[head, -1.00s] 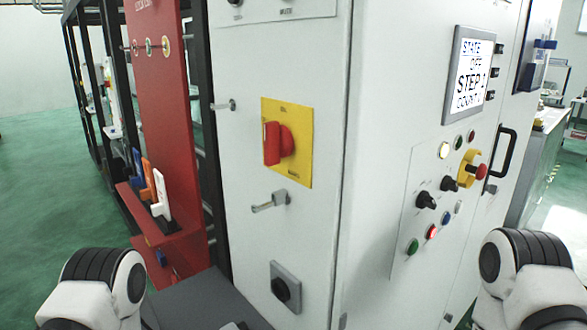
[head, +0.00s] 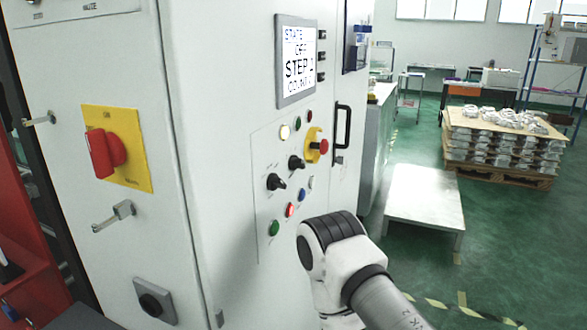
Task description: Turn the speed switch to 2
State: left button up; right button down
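The control panel (head: 262,205) is on the cabinet's right-hand face. It carries two black rotary switches, a lower-left one (head: 276,182) and an upper-right one (head: 296,162). Their labels are too small to read, so I cannot tell which is the speed switch or what position it shows. The screen (head: 296,62) above reads STATE OFF, STEP 1 and a COUNT line. A link of my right arm stands in front of the cabinet, at the panel's lower right. Neither gripper is in view.
Near the switches are a yellow-ringed red emergency button (head: 321,146), a lit button (head: 284,132) and several coloured buttons. A black handle (head: 342,127) is to the right. The red main switch (head: 106,153) is on the left face. A low white table (head: 425,205) stands right.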

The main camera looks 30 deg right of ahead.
aim_at(295, 163)
jog(key=l+u, duration=0.15)
jog(key=l, duration=0.3)
jog(key=l+u, duration=0.1)
jog(key=l, duration=0.35)
jog(key=l+u, duration=0.15)
jog(key=l, duration=0.35)
jog(key=l+u, duration=0.1)
jog(key=l, duration=0.35)
jog(key=k+l+u, duration=0.15)
jog(key=l, duration=0.3)
jog(key=l+u, duration=0.15)
jog(key=l, duration=0.3)
jog(key=k+l+u, duration=0.1)
jog(key=l, duration=0.3)
jog(key=k+l+u, duration=0.15)
jog(key=l, duration=0.3)
